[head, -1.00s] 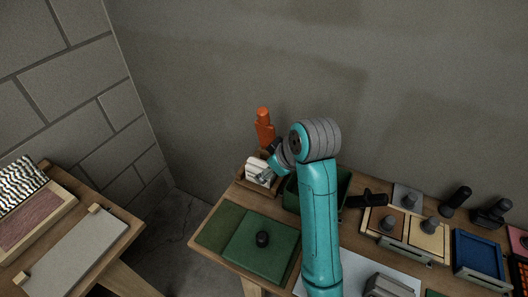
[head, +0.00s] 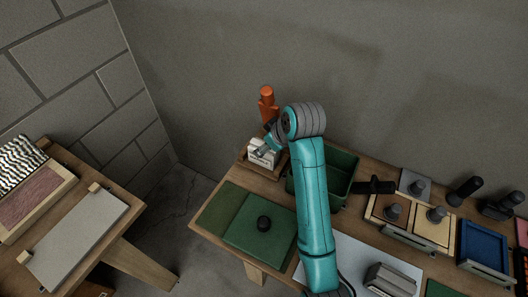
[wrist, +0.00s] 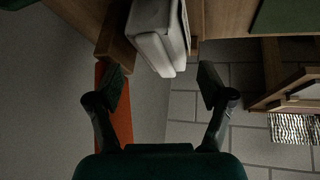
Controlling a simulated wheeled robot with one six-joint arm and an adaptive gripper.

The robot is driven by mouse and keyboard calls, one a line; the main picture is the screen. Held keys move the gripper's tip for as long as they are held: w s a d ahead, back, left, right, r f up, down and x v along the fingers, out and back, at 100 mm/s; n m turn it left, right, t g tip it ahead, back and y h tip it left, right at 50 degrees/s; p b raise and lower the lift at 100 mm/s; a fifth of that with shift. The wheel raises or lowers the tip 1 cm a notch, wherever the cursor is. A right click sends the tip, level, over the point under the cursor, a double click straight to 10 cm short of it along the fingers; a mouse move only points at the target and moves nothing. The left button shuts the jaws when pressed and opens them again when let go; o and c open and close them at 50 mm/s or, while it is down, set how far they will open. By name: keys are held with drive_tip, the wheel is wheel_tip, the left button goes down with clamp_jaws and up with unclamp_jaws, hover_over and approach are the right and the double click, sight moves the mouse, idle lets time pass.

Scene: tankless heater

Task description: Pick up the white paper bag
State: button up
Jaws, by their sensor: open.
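The white paper bag (head: 262,153) stands in a wooden holder (head: 247,165) at the back left corner of the workbench, and my gripper partly covers it in the head view. In the wrist view the bag (wrist: 158,32) appears as a pale, boxy shape at the top, just beyond the fingertips. My gripper (wrist: 162,82) is open, with its two fingers on either side of the bag's line. Nothing is between the fingertips. In the head view the fingers are small and hard to make out against the bag.
An orange bottle-like object (head: 267,104) stands behind the bag; orange also shows beside the left finger (wrist: 122,115). A green bin (head: 343,172) is right of the bag. Another wooden table (head: 119,228) stands left across a gap.

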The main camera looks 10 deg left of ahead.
drive_tip(key=shift+x, duration=1.45)
drive_tip(key=shift+c, duration=0.2)
drive_tip(key=c, duration=1.3)
drive_tip(key=shift+o, duration=0.2)
